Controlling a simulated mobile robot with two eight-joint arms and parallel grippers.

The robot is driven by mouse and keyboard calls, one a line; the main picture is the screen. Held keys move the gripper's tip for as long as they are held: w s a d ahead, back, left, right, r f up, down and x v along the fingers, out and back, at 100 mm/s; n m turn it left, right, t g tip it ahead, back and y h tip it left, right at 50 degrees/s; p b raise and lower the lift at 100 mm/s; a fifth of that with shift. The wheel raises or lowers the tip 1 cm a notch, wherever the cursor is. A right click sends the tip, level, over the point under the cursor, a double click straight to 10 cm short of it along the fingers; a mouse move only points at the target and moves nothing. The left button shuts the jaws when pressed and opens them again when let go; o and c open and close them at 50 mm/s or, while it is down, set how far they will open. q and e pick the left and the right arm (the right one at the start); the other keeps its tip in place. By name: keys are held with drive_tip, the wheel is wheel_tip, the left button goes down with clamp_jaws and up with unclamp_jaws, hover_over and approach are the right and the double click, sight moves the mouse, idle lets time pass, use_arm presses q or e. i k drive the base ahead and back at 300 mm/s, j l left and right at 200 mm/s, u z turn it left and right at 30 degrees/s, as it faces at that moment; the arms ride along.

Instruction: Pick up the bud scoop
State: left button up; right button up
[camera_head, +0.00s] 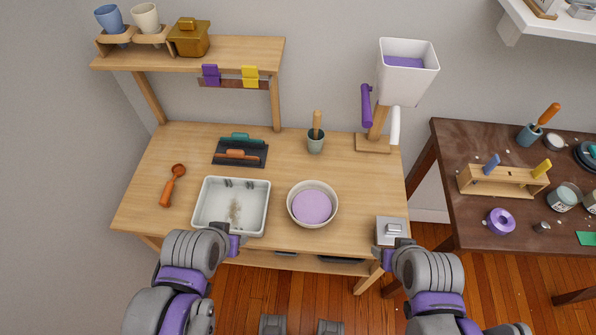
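An orange scoop (172,186), which looks like the bud scoop, lies on the left of the light wooden bench (150,215). Its round bowl points away from me and its handle towards me. My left gripper (236,246) is at the bench's front edge, just in front of the white tray, to the right of the scoop and apart from it. My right gripper (386,256) is at the front right edge, near a small grey box. The fingers of both grippers are too small and partly hidden to tell open from shut.
A white tray (203,208) with brownish residue stands right of the scoop. A bowl of lilac material (312,206), a teal-and-orange-handled tool set (240,151), a small pot (316,141), a white hopper (407,75) and a grey box (390,229) share the bench. A shelf (240,52) overhangs its back.

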sight(178, 169)
drive_tip(key=u, duration=1.5)
drive_tip(key=i+j+u, duration=0.1)
drive_tip(key=i+j, duration=0.15)
drive_tip(key=i+j+u, duration=0.15)
drive_tip(key=i, duration=0.25)
